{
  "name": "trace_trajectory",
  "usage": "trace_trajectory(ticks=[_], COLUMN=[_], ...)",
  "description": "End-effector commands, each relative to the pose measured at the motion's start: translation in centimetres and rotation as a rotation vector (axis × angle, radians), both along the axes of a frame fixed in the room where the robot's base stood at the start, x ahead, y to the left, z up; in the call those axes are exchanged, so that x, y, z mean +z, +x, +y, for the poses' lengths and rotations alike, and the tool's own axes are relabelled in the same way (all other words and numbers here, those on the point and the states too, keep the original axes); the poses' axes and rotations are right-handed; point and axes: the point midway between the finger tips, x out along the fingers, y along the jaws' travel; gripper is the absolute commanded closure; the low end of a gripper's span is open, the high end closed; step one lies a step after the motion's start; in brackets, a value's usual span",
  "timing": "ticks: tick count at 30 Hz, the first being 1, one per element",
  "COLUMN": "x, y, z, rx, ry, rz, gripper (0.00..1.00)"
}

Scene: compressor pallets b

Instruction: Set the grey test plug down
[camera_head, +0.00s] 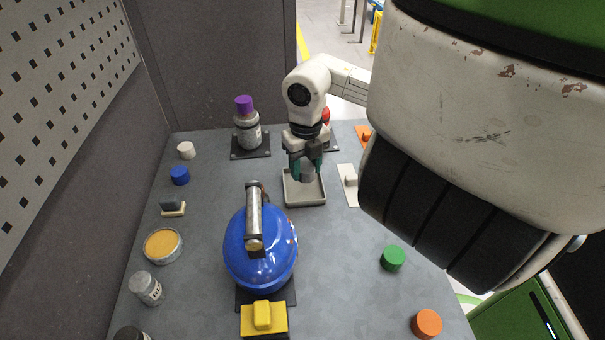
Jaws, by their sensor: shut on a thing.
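My gripper (306,172) points down near the back middle of the table, shut on the grey test plug (308,173). The plug is a small grey cylinder, and its upper part is hidden between the fingers. It is over a shallow grey tray (290,202). I cannot tell whether the plug touches the tray floor or hangs just above it.
A blue compressor tank (262,262) stands in front of the tray, with a yellow block (264,318) before it. A purple-capped bottle (246,128) stands behind left. A white plate (348,183) lies right. Green (392,258) and orange (427,323) caps sit front right.

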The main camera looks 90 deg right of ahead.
Motion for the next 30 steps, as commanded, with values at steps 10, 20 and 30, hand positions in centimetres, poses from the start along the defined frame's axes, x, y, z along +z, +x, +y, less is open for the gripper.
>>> trace_trajectory(ticks=[10, 20, 30], x=[-3.7, -4.2, -4.3], y=[0.7, 0.7, 0.7], z=[-0.4, -0.4, -0.4], rx=[-0.002, 0.0, 0.0], ry=[0.004, 0.0, 0.001], rz=[-0.001, 0.001, 0.0], gripper=[0.9, 0.9, 0.42])
